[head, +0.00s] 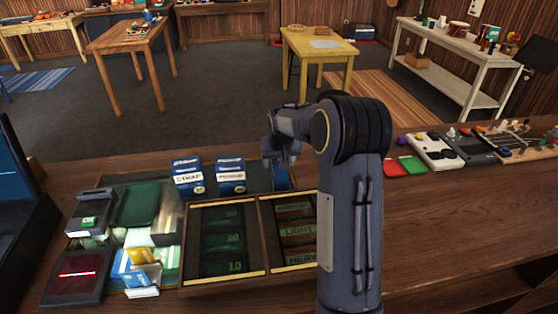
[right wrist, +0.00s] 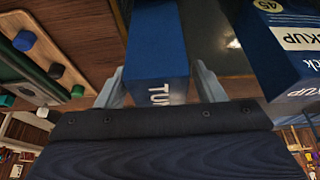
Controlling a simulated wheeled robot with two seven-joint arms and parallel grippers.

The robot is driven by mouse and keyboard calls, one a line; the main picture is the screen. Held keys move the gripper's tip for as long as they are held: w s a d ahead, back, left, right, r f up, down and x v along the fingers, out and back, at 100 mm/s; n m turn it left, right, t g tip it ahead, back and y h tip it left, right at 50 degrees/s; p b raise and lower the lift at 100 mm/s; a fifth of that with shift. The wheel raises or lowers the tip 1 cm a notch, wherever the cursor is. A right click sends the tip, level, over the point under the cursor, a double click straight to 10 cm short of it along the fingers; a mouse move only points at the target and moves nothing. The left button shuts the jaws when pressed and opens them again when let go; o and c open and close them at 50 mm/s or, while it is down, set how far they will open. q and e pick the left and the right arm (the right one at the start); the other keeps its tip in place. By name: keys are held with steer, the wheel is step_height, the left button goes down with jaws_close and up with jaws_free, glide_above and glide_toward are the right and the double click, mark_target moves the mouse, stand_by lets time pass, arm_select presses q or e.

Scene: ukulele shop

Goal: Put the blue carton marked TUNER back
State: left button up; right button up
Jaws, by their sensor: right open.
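The blue carton marked TUNER (right wrist: 158,45) shows its letters "TU" and part of a third in the right wrist view; the rest of the word is hidden. In the head view a blue carton (head: 276,178) stands under my right gripper (head: 280,158), partly hidden by it. My right gripper is open. In the right wrist view its fingers (right wrist: 160,88) are on either side of the TUNER carton. I cannot tell whether they touch it. My left gripper is not in view.
Another blue carton (right wrist: 290,40), marked PICKUP, is close at the right in the wrist view. Two blue-and-white cartons (head: 187,176) (head: 231,177) stand to the left. A wooden tray (head: 224,284) with labelled compartments lies in front.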

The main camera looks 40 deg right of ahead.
steer(key=b+v, duration=0.2)
steer(key=v, duration=1)
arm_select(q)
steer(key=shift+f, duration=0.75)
arm_select(e)
steer(key=s+a+f+n+t+y, duration=0.1)
steer(key=s+a+f+n+y, duration=0.1)
steer(key=s+a, duration=0.9)
steer(key=s+a+f+n+y, duration=0.2)
steer(key=s+a+f+y, duration=0.1)
steer(key=s+a, duration=0.9)
steer(key=s+y, duration=0.1)
steer(key=s, duration=0.3)
steer(key=shift+s+a+f+t, duration=0.3)
steer(key=shift+s+f+t, duration=0.1)
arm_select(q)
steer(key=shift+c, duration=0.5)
